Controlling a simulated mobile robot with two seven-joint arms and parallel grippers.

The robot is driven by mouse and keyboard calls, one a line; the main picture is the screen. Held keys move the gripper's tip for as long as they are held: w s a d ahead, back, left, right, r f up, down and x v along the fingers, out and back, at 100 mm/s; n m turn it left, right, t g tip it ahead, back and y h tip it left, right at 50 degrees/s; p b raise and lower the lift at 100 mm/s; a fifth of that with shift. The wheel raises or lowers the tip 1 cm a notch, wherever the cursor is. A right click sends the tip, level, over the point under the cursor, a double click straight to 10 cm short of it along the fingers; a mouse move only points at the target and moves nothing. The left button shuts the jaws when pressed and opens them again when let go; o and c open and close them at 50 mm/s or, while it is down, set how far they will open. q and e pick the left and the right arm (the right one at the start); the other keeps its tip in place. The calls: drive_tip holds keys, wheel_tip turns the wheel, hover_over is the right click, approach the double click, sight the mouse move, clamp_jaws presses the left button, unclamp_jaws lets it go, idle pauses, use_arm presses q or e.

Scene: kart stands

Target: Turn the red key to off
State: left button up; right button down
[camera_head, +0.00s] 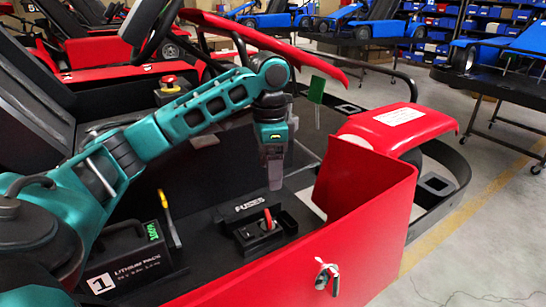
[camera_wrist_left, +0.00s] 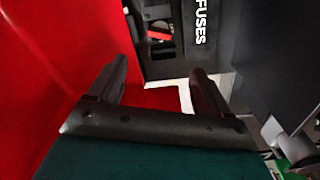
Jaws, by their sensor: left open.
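A small red key or lever (camera_head: 268,219) stands upright on a black block (camera_head: 246,236) beside the "FUSES" label in the kart's floor. In the left wrist view a red piece (camera_wrist_left: 160,34) shows in the dark fitting beside the same label, beyond the fingertips. My left gripper (camera_head: 275,180) points down above and slightly behind the block, apart from the red key. In the left wrist view its two fingers (camera_wrist_left: 161,72) are spread with nothing between them. My right gripper is not in view.
A red side panel (camera_head: 362,205) rises close to the right of the gripper, with a white-tagged metal piece (camera_head: 326,276) on its outside. A battery box (camera_head: 128,265) and a yellow handle (camera_head: 163,200) are at left. A red-topped button (camera_head: 169,82) is behind my arm.

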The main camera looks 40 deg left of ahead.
sight(268, 222)
use_arm(q)
wheel_tip(268, 222, down, 13)
drive_tip(key=shift+s+d+r, duration=0.1)
drive_tip(key=shift+s+r, duration=0.05)
idle(0.4)
drive_tip(key=shift+c, duration=0.4)
drive_tip(key=c, duration=1)
drive_tip(key=n, duration=0.5)
drive_tip(key=shift+c, duration=0.2)
drive_tip(key=shift+n, duration=0.4)
drive_tip(key=o, duration=1.1)
